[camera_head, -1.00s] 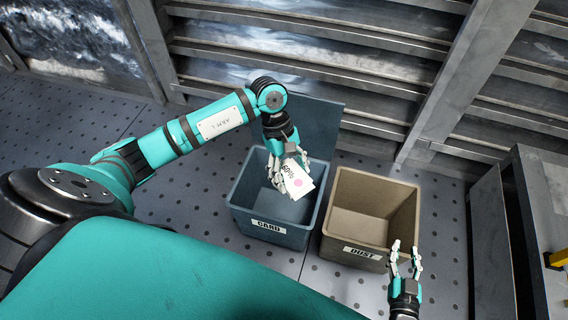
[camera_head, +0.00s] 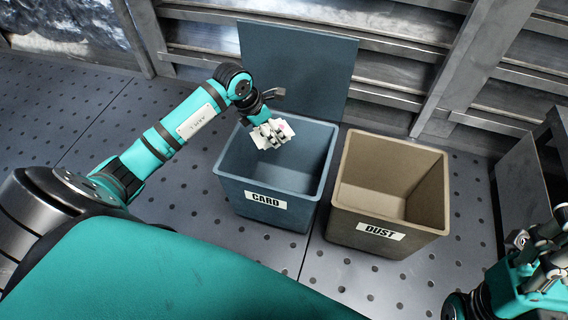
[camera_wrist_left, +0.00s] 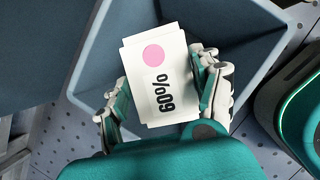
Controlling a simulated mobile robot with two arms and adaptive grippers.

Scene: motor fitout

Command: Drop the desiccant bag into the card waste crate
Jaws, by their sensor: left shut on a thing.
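The desiccant bag (camera_wrist_left: 155,75) is a white packet with a pink dot and the print "60%". My left gripper (camera_head: 271,133) is shut on it, and in the left wrist view the two fingers (camera_wrist_left: 165,92) flank its sides. In the head view the bag (camera_head: 285,128) shows as a white patch at the fingers, over the opening of the blue-grey card waste crate (camera_head: 230,186) labelled CARD. The crate's inside looks empty where it shows.
A tan crate labelled DUST (camera_head: 345,228) stands just right of the card crate and looks empty. A blue-grey panel (camera_head: 315,70) stands upright behind the card crate. Slatted metal wall behind; perforated floor (camera_head: 90,100) is clear at left.

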